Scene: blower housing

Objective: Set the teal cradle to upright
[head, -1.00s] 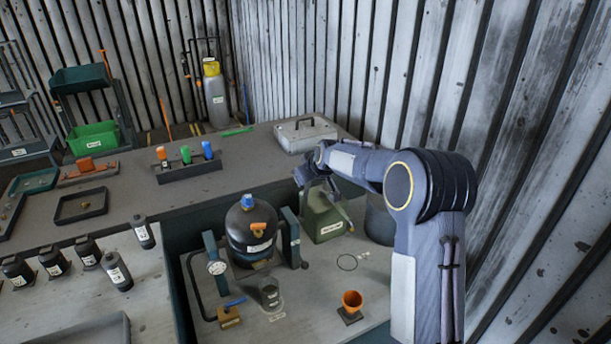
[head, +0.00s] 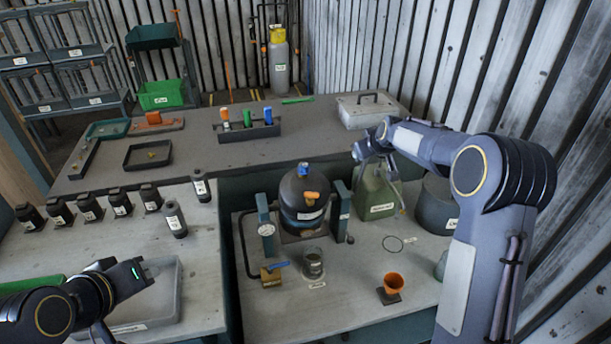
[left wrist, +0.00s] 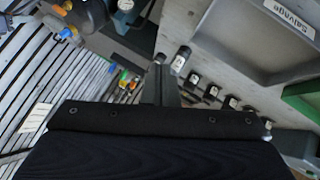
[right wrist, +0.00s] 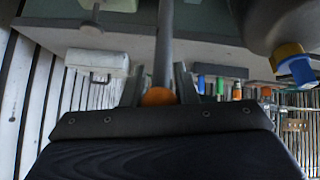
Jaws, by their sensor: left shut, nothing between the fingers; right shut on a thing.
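The teal cradle stands on the lower bench in the head view, with a left post (head: 265,216) and a right post (head: 341,205). Between them sits a round black vessel (head: 302,203), its blue cap on top and an orange fitting on its front. The vessel looks upright; the cradle's pivots are too small to judge. My right gripper (head: 372,157) is right of the cradle, in front of a green can. In the right wrist view it is shut on a grey rod (right wrist: 165,45) with an orange end. My left gripper (head: 138,270) is shut and empty over the left bench.
A glass beaker (head: 313,264) is in front. Several black bottles (head: 175,222) stand on the left bench beside a grey tray (head: 150,305).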

